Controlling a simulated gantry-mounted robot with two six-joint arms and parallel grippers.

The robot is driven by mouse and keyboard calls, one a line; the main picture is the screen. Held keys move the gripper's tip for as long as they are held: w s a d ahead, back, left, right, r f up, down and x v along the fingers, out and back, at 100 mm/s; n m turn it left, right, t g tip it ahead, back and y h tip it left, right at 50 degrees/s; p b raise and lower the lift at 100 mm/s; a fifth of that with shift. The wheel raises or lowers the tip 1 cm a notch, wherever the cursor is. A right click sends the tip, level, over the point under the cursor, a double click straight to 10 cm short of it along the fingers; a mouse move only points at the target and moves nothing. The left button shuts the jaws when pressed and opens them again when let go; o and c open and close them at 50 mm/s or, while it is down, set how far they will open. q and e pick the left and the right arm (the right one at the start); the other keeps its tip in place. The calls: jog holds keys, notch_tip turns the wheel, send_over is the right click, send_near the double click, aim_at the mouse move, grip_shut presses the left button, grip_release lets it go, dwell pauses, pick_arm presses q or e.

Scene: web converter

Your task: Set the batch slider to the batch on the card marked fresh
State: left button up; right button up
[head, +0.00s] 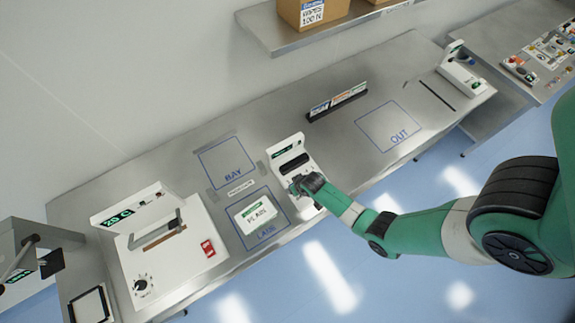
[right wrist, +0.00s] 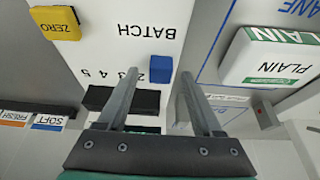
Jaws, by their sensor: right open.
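The batch slider's blue knob (right wrist: 161,69) is in the right wrist view, on a white panel marked BATCH (right wrist: 140,40). The panel appears upside down. Digits 2 to 5 show in a row left of the knob; the knob sits past the 2 end. My right gripper (right wrist: 157,92) is open, its fingertips on either side of and just short of the knob, with nothing held. In the head view my right gripper (head: 303,186) is over the white device (head: 285,160). A card marked FRESH (right wrist: 15,116) stands at the left in the right wrist view; its batch is unreadable.
A yellow ZERO button (right wrist: 55,22) is on the same panel. A PLAIN pack (right wrist: 275,58) lies beside the device. A card marked SOFT (right wrist: 48,122) stands beside FRESH. The card rack (head: 337,103) is behind the device. The OUT square (head: 388,127) is empty.

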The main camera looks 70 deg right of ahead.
jog(key=shift+w+d+f+b, duration=0.2)
jog(key=shift+f+b, duration=0.1)
jog(key=shift+f, duration=0.35)
jog(key=shift+a, duration=0.1)
grip_shut()
dwell(0.9)
